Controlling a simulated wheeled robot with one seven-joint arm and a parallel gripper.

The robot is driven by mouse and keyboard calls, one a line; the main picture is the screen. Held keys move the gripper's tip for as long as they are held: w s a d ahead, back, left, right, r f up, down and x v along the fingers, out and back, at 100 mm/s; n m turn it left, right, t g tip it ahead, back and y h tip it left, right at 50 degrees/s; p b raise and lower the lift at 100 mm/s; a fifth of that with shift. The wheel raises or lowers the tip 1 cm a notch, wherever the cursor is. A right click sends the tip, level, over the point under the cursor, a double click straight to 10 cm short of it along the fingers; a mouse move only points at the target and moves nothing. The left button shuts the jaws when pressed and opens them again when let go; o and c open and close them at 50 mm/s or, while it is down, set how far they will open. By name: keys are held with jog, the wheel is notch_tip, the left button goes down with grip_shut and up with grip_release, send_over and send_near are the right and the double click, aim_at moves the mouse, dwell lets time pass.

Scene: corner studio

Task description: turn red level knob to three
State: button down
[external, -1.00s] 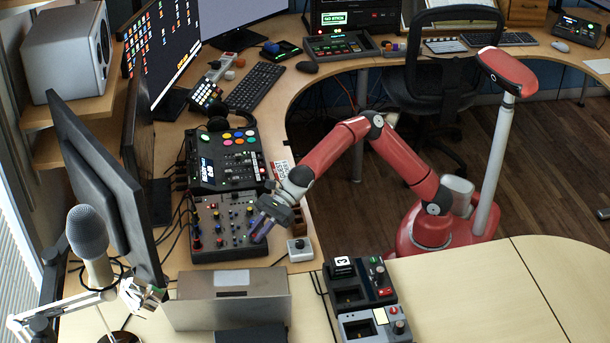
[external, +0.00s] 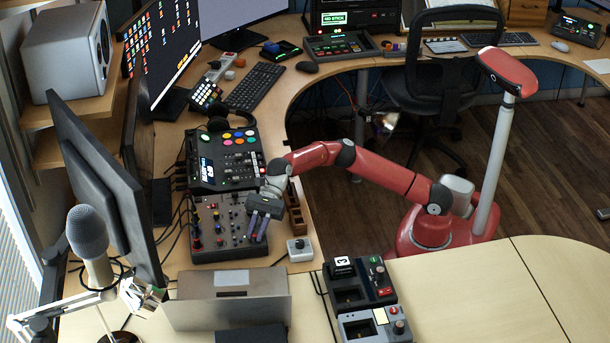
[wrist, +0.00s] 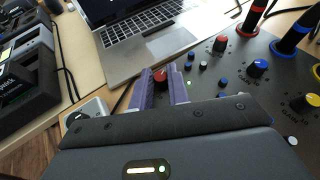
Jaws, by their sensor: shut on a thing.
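The dark mixer panel (external: 222,248) with several coloured knobs lies on the desk. My gripper (external: 257,238) points down at its right front edge. In the wrist view, its two purple fingers (wrist: 164,84) stand on either side of a red knob (wrist: 160,75), closed against it. The fingers and gripper body hide the knob's lower part and any scale around it, so I cannot read its setting. Another red knob (wrist: 220,44) stands free, farther along the panel.
An open silver laptop (external: 230,300) sits close in front of the mixer. A small white box with a knob (external: 300,250) stands to the right of my gripper.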

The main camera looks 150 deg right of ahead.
jog(key=shift+f, duration=0.15)
jog(key=c, duration=1.3)
grip_release()
jog(key=shift+c, duration=0.2)
jog(key=v, duration=0.7)
jog(key=shift+s+r, duration=0.25)
jog(key=shift+s, duration=0.05)
jog(key=shift+d, duration=0.15)
